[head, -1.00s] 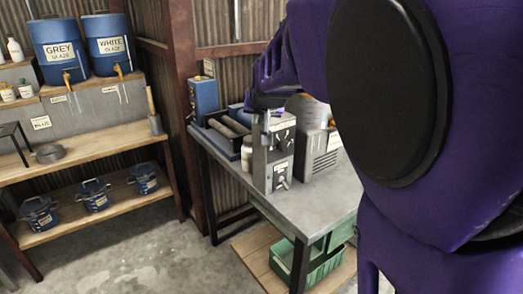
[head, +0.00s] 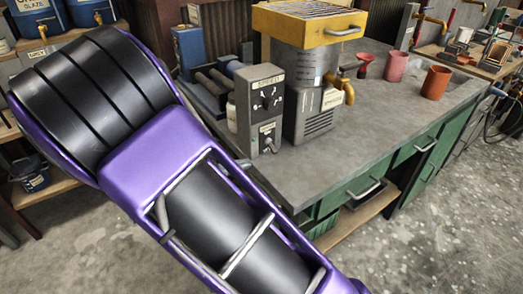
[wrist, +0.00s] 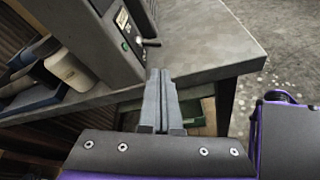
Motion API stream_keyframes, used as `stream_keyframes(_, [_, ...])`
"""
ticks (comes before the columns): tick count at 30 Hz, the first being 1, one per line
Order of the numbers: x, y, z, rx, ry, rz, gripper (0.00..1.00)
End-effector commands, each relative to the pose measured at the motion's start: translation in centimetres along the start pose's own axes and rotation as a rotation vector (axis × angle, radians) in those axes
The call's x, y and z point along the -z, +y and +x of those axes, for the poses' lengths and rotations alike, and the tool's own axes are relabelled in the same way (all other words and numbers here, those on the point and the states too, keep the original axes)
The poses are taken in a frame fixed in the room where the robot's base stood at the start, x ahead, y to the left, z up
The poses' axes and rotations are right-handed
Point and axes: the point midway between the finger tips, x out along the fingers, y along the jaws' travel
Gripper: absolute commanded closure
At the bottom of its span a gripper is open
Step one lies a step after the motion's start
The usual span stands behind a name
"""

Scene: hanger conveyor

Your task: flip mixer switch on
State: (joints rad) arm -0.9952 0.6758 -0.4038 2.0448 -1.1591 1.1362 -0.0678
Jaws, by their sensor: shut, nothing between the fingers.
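The mixer (head: 318,85) stands on the bench, with a yellow lid, a clear-looking body and a yellow spigot. Beside it on the left is a grey control box (head: 259,97) with a dial and a small toggle switch (head: 268,141) low on its front. In the wrist view the control box (wrist: 88,35) is at upper left, with the toggle switch (wrist: 148,42) sticking out beside a green light. My gripper (wrist: 158,72) is shut and empty, its fingertips just below the switch in the picture, apparently apart from it. The gripper is not visible in the head view.
The grey bench top (head: 385,110) is open to the right of the mixer. A pink cup (head: 396,66) and an orange cup (head: 436,82) stand there. A blue tin (head: 190,50) and a tray of rollers (head: 211,85) are left of the control box. Green drawers are below.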

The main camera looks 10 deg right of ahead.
Motion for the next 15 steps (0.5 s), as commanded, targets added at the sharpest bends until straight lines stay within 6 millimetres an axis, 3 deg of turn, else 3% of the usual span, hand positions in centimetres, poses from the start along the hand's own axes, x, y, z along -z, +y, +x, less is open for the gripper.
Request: stream_keyframes(15, [0.12, 0.05, 0.55, -0.019, -0.015, -0.026, 1.0])
